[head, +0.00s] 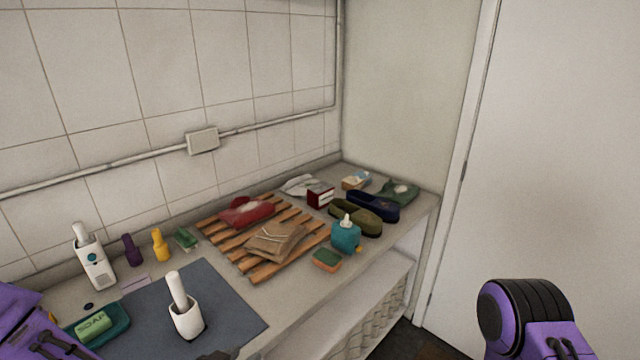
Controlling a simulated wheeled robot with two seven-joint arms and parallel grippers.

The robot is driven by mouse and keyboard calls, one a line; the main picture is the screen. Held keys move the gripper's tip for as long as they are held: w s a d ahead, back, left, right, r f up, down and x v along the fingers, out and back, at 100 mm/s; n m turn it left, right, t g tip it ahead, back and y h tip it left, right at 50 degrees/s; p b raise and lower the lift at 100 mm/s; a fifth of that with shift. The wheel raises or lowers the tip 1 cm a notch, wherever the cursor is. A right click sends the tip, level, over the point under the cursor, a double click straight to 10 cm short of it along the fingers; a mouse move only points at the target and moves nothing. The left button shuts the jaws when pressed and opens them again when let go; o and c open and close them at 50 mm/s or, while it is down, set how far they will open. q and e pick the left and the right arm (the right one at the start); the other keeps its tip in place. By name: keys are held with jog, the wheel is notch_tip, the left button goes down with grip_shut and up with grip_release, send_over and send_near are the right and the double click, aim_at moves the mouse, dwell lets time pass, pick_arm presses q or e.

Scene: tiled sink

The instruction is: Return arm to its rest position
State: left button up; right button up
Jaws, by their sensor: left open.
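My left arm enters at the lower left in the head view. Only a small dark part of my left gripper (220,355) shows at the bottom edge, by the front of the grey-blue mat (228,292). It is open, and I see nothing held in it; most of it is cut off by the frame. My right arm shows as a purple and black link at the lower right, beyond the counter's front edge. My right gripper is out of the frame.
A white brush in a holder (187,318) stands on the mat, close to my left gripper. A teal soap dish (118,335) is beside my left arm. A wooden slatted rack (262,270) bears a red cloth and a brown bundle. A teal bottle (345,236) stands near the counter's front.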

pick_arm(q)
jog(key=s+a+f+n+g+y, duration=0.45)
jog(key=s+a+f, duration=0.25)
jog(key=s+f, duration=0.35)
jog(key=s+a+f+n+g+y, duration=0.3)
jog(key=s+a+f+n, duration=0.4)
jog(key=s+f, duration=0.4)
notch_tip(320, 180, down, 10)
jog(key=s+m+b, duration=0.1)
jog(key=b, duration=0.9)
jog(key=shift+a+b, duration=0.3)
jog(key=shift+a, duration=0.15)
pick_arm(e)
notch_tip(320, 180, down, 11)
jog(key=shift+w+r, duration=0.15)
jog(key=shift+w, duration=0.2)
pick_arm(q)
jog(key=shift+s, duration=0.1)
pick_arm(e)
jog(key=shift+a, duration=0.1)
